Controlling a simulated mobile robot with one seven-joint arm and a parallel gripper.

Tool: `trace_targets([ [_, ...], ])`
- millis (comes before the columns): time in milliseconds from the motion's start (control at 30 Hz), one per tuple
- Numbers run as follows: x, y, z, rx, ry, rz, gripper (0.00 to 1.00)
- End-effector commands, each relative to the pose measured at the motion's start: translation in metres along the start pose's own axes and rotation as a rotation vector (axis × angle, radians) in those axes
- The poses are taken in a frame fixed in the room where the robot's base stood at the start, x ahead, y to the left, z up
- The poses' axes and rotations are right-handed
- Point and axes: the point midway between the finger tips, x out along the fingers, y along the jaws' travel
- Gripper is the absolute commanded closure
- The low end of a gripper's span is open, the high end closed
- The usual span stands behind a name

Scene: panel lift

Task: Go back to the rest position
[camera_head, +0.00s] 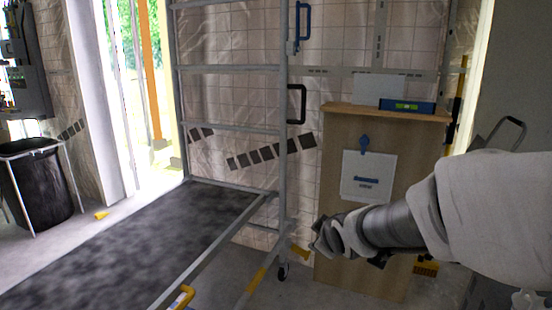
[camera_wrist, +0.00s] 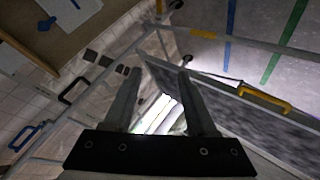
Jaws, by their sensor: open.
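My arm reaches in from the right edge in the head view, partly under a white cover. My gripper (camera_head: 322,238) is at its left end, in front of the wooden cabinet (camera_head: 345,265), and too small there to show its fingers clearly. In the wrist view my gripper (camera_wrist: 159,72) has its two fingers apart with nothing held between them. The metal scaffold frame (camera_head: 284,130) stands left of my gripper. It also shows in the wrist view, tilted, behind the fingers.
A black bin (camera_head: 38,185) stands far left. Grey floor (camera_head: 330,298) shows below the cabinet.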

Motion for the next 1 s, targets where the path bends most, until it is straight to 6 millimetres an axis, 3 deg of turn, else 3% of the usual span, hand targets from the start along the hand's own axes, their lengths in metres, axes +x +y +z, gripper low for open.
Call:
trace_targets([
  [33,-0.019,0.003,0.006,0.059,-0.027,0.003,0.43],
  [267,-0.097,-0.009,0.044,0.36,-0.172,-0.025,0.43],
  [500,-0.17,-0.046,0.08,0.652,-0.303,-0.068,0.43],
  [767,-0.229,-0.093,0.108,0.892,-0.415,-0.117,0.43],
  [800,-0.239,-0.079,0.096,0.884,-0.415,-0.118,0.43],
  [1000,-0.265,-0.053,0.072,0.879,-0.415,-0.118,0.43],
])
